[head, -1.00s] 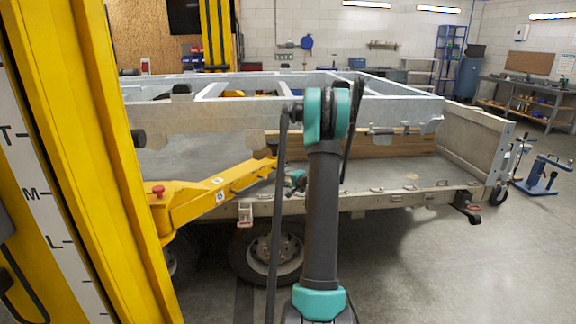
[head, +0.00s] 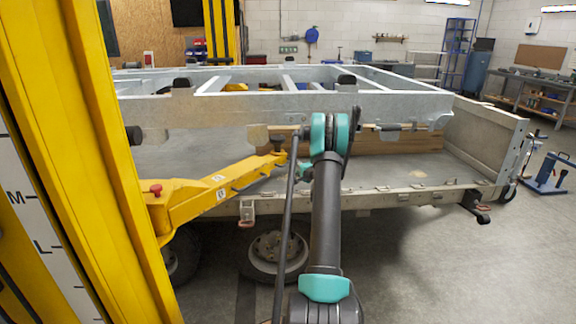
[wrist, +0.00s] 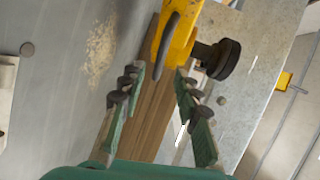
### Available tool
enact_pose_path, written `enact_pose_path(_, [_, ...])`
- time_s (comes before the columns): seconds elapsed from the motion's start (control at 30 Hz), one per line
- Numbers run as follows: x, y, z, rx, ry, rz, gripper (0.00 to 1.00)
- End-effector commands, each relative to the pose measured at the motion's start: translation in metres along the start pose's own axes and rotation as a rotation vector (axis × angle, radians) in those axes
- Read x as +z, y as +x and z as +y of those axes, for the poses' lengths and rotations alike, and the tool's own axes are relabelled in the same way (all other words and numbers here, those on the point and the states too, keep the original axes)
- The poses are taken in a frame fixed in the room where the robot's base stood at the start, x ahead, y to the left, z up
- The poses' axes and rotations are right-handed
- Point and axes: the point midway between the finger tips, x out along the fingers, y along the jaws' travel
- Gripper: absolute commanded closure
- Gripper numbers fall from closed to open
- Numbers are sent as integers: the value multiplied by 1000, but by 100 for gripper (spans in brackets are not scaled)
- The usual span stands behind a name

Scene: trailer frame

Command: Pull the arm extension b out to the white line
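The yellow lift arm (head: 215,190) reaches from the yellow post toward the trailer, with its narrower extension (head: 265,162) at the far end under the frame. In the wrist view a yellow end piece (wrist: 180,35) with a dark slot lies just beyond my fingertips, and a black round pad (wrist: 217,58) sticks out beside it. My gripper (wrist: 158,82) is open, with its ridged green fingers spread and nothing clearly between them. In the head view a teal part of my wrist (head: 304,171) shows near the extension; my own arm hides much of the rest. I cannot make out the white line.
The grey trailer frame (head: 240,104) spans above the lift arm, close over my arm. The flatbed edge (head: 400,196) and a wheel (head: 275,250) lie below. The yellow post (head: 100,130) stands close at left. Open floor (head: 420,270) lies at right.

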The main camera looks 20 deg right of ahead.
Motion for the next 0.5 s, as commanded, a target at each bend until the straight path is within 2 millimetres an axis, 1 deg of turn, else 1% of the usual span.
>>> enact_pose_path(0.03, [0, 11, 0, 0, 0, -1, 68])
enact_pose_path(0.2, [0, 42, 0, 0, -1, -1, 68])
enact_pose_path(0.33, [0, 59, 0, 0, -1, 1, 68])
enact_pose_path(0.5, [0, 72, 0, 0, 0, 0, 68])
